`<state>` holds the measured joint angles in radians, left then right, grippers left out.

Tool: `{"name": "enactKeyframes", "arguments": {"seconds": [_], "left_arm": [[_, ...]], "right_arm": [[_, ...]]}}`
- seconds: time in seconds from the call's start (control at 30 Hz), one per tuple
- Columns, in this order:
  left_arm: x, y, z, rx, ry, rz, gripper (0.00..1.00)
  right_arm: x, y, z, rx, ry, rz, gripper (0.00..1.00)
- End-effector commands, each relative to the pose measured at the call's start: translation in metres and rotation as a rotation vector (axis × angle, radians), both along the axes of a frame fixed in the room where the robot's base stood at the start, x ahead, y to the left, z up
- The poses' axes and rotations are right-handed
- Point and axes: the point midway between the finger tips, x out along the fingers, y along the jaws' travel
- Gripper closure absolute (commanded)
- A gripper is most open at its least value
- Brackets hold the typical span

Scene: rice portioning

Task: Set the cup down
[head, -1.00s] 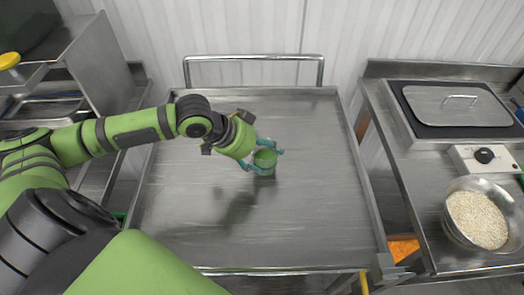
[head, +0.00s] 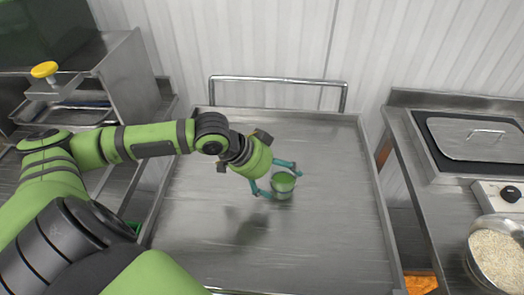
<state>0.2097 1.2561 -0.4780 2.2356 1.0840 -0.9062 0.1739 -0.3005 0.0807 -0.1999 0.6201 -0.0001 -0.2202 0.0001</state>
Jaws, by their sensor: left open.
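A small cup (head: 283,185), green inside with a pale outer side, stands upright on the metal cart (head: 320,245), right of the cart's middle. My left gripper (head: 278,179) is open, its teal fingers spread on either side of the cup. The near finger lies in front and to the left of the cup, the far finger behind it. Whether a finger touches the cup's wall cannot be told. My right gripper is not in view.
A steel counter on the right holds a lidded pan (head: 478,138), a knob box (head: 504,194) and a bowl of rice (head: 497,260). A steel shelf unit (head: 130,85) stands at the left. The cart has a push rail (head: 278,79) at the back and wide bare space.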

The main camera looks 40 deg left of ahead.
Motion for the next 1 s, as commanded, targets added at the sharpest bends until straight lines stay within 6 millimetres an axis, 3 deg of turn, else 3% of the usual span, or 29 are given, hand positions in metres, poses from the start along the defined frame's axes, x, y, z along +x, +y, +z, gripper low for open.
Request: {"name": "enactKeyframes", "arguments": {"seconds": [0.33, 0.7, 1.0], "left_arm": [[-0.024, 0.019, 0.038, 0.009, 0.001, -0.002, 0.08], [-0.042, 0.032, 0.070, 0.007, 0.002, -0.003, 0.08], [-0.052, 0.039, 0.085, 0.002, 0.000, -0.002, 0.08]], "right_arm": [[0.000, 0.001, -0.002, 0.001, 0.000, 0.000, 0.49], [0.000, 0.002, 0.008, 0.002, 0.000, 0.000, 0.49], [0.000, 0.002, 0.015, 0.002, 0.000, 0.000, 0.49]]}}
